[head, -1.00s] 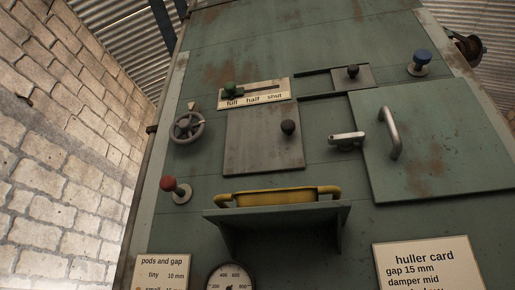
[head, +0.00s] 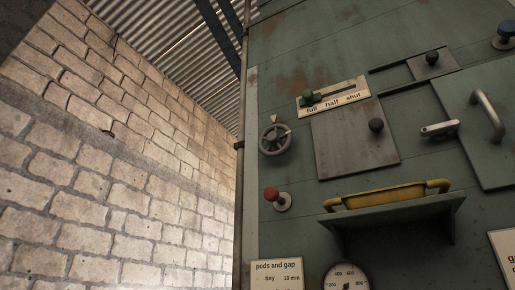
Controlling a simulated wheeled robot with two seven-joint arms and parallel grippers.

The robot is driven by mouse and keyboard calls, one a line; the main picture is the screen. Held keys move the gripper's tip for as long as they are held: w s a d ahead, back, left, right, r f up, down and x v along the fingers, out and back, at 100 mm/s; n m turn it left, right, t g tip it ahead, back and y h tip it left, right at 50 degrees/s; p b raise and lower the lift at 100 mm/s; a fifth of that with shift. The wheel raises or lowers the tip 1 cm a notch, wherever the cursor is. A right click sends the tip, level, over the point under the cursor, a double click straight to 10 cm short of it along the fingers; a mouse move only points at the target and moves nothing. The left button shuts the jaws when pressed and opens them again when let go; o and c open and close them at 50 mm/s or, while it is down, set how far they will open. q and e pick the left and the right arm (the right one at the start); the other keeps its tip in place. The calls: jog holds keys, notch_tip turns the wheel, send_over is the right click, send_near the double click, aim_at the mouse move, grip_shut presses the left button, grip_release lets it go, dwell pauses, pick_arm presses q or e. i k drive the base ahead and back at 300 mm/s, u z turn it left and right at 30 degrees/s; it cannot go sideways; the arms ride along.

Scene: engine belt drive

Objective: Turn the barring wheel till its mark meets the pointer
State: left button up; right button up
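A small dark grey handwheel (head: 275,140) is mounted on the left part of the green machine front in the head view. A small pale pointer (head: 274,118) sits just above its rim. A pale mark seems to show at the wheel's upper right, apart from the pointer, but it is too small to be sure. Neither of my grippers is in view, and nothing touches the wheel.
Near the wheel are a red knob (head: 271,193) below, a green slider knob (head: 307,97) on a "full half shut" plate, and a grey plate (head: 345,160) with a black knob. A shelf (head: 400,207) with a yellow-handled thing juts out below. A brick wall (head: 130,190) fills the left.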

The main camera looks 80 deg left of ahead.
aim_at(273, 137)
jog(key=k, duration=0.5)
jog(key=u, duration=0.85)
